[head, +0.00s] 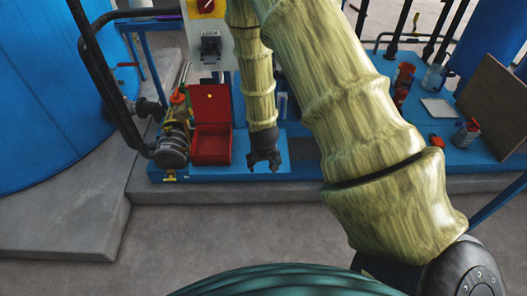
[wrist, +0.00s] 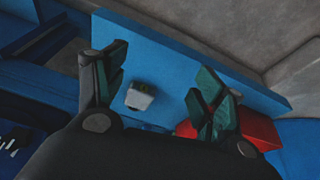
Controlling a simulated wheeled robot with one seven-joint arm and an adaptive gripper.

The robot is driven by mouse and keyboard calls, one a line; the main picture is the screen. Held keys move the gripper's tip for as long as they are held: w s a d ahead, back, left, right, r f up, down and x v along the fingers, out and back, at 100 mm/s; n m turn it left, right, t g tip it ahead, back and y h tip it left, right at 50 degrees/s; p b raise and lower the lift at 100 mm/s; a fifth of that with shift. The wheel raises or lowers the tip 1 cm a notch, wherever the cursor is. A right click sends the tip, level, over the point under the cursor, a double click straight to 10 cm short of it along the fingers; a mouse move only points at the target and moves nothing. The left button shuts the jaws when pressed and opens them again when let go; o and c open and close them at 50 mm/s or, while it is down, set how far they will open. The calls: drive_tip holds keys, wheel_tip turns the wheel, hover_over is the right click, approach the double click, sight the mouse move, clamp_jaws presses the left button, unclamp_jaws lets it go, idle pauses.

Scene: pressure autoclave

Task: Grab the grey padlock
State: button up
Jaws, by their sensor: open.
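A small pale grey block with a dark top (wrist: 139,97), which looks like the grey padlock, lies on the blue platform in the wrist view. It shows between the two fingers, closer to the left one. My gripper (wrist: 165,80) is open and empty, with its fingers spread. In the head view my gripper (head: 265,165) points down over the blue platform, right of the red box. The padlock cannot be made out in the head view, and its shackle is not clear in the wrist view.
An open red box (head: 211,148) stands left of my gripper; its red side (wrist: 258,130) shows behind the right finger. A pump with valves (head: 172,145) is further left. A switch panel (head: 212,60) rises behind. The blue platform (head: 300,172) ends at a concrete step.

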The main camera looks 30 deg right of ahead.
drive_tip(key=w+d+r+m, duration=0.2)
drive_tip(key=w+d+r, duration=0.2)
drive_tip(key=w+r, duration=0.25)
drive_tip(key=shift+t, duration=0.4)
drive_tip(key=shift+d+x, duration=0.25)
drive_tip(key=shift+x, duration=2.5)
drive_tip(key=shift+d+x, duration=0.2)
drive_tip(key=shift+x, duration=2.55)
drive_tip(key=shift+w+r, duration=0.1)
drive_tip(key=shift+w, duration=0.05)
drive_tip(key=shift+c, duration=0.2)
drive_tip(key=c, duration=1.1)
drive_tip(key=shift+c, duration=0.2)
